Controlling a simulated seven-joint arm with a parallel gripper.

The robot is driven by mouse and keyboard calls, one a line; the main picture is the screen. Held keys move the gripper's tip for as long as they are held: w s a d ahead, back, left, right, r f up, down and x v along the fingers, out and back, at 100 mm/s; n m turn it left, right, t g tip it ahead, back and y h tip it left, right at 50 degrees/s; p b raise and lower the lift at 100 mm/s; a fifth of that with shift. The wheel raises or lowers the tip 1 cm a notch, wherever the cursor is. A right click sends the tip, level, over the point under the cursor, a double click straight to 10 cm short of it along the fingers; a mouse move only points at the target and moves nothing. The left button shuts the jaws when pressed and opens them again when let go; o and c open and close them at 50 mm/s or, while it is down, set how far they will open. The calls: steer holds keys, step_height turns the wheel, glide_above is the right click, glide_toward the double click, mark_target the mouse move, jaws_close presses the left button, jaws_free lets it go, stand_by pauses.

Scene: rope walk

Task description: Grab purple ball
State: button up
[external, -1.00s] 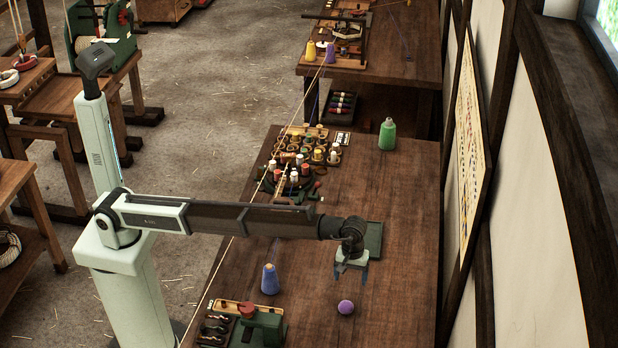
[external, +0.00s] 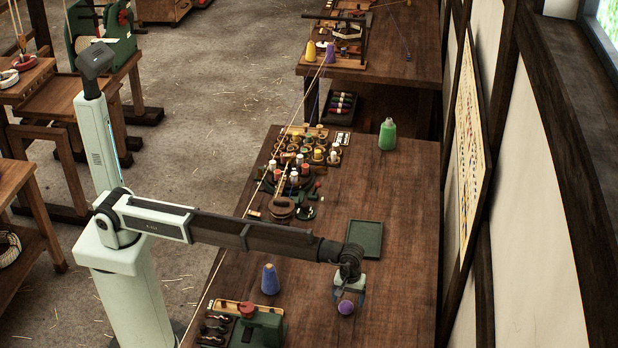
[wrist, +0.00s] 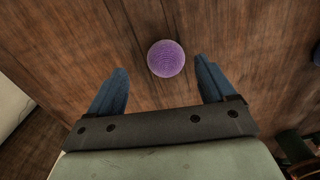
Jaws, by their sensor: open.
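The purple ball (external: 346,307) rests on the brown wooden table near its front right part. In the wrist view the ball (wrist: 166,58) lies just beyond the fingertips, near the middle of the gap between them. My gripper (external: 348,292) is open, with its two blue fingers spread and nothing held. In the external view it is right at the ball and overlaps it in the picture. Whether the fingers touch the ball cannot be told there; in the wrist view my gripper (wrist: 160,80) appears apart from it.
A blue cone spool (external: 270,279) stands left of the ball. A green tray (external: 364,239) lies behind my gripper. A green device (external: 262,326) sits at the table's front left. A green bottle-like spool (external: 387,135) stands far back. A taut rope runs along the left edge.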

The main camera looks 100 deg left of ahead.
mark_target(346, 305)
steer(key=shift+s+f, duration=0.2)
steer(key=shift+f, duration=1.1)
steer(key=shift+s+f, duration=0.15)
steer(key=shift+f, duration=1.1)
steer(key=c, duration=1.1)
steer(key=shift+r, duration=0.15)
